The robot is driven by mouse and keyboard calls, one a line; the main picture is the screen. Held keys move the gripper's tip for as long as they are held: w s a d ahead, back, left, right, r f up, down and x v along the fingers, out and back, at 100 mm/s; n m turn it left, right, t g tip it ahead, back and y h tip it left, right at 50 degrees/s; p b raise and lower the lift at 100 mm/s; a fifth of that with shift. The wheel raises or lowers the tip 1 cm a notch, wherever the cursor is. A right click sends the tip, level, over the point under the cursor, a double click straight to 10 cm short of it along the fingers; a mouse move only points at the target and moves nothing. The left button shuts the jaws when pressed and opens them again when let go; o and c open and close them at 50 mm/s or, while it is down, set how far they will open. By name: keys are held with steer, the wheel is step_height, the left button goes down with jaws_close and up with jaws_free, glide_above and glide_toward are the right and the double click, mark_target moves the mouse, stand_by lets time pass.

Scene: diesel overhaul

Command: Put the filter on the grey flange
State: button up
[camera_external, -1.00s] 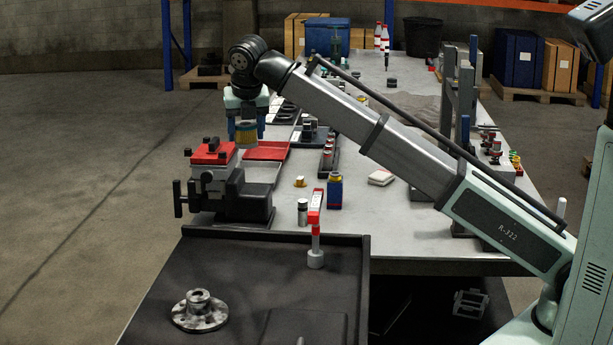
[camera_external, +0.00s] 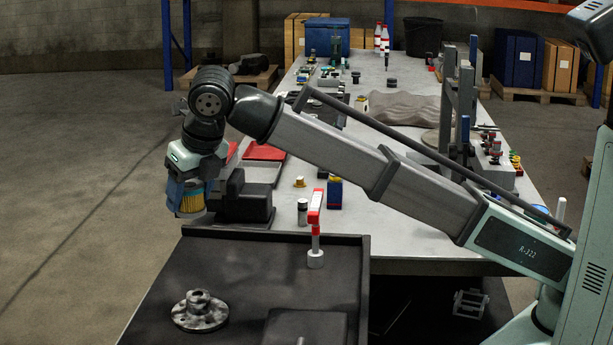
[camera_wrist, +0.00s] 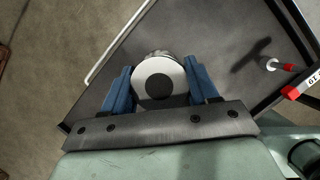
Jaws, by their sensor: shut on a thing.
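In the wrist view, the blue fingers (camera_wrist: 160,84) sit on both sides of the filter's round, pale end (camera_wrist: 158,78), which has a dark patch. The grey flange (camera_external: 200,312), a round base with a raised central hub, lies on the dark tray, nearer the camera and below the gripper in the external view. I cannot clearly make it out in the wrist view.
The dark tray (camera_external: 270,262) has a raised rim. A red-and-white post (camera_external: 315,232) stands near its far right corner. The dark vise (camera_external: 245,203) is on the bench edge, close right of my gripper. Room around the flange is clear.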

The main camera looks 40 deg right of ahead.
mark_target(186, 210)
steer(key=s+a, duration=0.1)
steer(key=s, duration=0.1)
steer(key=shift+s+a+f+n, duration=0.15)
steer(key=shift+s+a+n, duration=0.15)
steer(key=shift+s+a, duration=0.1)
steer(key=shift+w+d+f, duration=0.1)
steer(key=shift+f, duration=3.6)
steer(key=shift+w+f, duration=0.1)
steer(key=shift+f, duration=3.55)
steer(key=o, duration=1.1)
steer(key=shift+f, duration=0.1)
steer(key=v, duration=1.2)
steer(key=shift+w, duration=0.1)
